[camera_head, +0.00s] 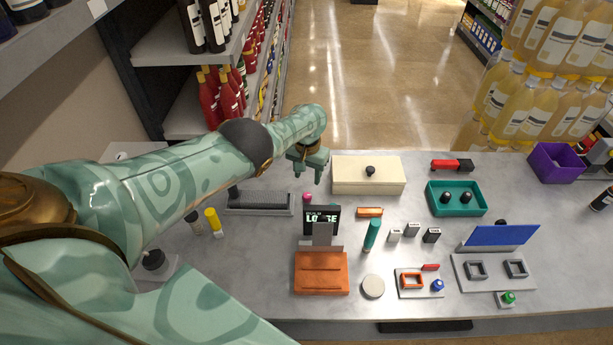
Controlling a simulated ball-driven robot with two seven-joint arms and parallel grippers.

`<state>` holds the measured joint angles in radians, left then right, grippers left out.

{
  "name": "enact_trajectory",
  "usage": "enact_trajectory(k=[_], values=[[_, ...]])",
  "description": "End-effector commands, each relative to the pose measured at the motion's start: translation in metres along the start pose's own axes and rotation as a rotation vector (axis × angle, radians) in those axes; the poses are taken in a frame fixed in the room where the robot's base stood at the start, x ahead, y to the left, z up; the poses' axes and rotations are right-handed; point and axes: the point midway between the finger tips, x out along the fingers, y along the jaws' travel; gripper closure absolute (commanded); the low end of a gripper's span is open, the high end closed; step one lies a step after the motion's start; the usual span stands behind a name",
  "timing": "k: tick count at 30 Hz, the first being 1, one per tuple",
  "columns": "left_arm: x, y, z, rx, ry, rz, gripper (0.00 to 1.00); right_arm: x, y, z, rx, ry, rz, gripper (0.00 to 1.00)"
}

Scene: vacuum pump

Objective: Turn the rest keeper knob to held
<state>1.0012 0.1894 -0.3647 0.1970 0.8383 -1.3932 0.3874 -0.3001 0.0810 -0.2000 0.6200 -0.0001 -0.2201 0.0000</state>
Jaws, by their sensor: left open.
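My left gripper (309,172) hangs open and empty above the back of the counter, just left of the cream box (345,178). No knob is between its fingers. A black sign (312,215) with white letters, "LOOSE" on its lower line, stands behind an orange block (321,274). I cannot tell which part is the rest keeper knob. Candidates are a black knob (153,260) on a grey base at the left, a blue knob (437,286) at the front and a green knob (508,298) at the front right. My right gripper is not in view.
The grey counter (240,290) also holds a dark ribbed tray (260,199), a yellow cylinder (213,222), a teal cylinder (372,235), a teal tray (456,212), a blue panel (500,236) and a purple bin (556,163). Bottles crowd behind the right.

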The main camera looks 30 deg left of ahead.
Motion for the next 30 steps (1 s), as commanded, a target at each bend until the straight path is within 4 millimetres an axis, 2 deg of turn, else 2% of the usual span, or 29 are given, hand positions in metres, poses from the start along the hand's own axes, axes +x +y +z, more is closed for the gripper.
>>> enact_trajectory(k=[1,6,9,15,30], values=[[-0.024,0.001,0.0,0.0,0.001,0.001,0.53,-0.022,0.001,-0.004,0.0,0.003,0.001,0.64],[-0.057,0.001,-0.001,0.001,0.001,0.001,0.53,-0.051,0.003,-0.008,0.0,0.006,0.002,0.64],[-0.068,0.001,0.0,0.001,0.001,0.001,0.53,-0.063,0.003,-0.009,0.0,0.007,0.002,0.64],[-0.077,0.001,0.0,0.001,0.0,0.001,0.53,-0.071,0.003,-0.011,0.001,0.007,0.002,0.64],[-0.077,0.001,0.0,0.001,0.0,0.0,0.53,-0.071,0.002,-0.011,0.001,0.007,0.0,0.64]])
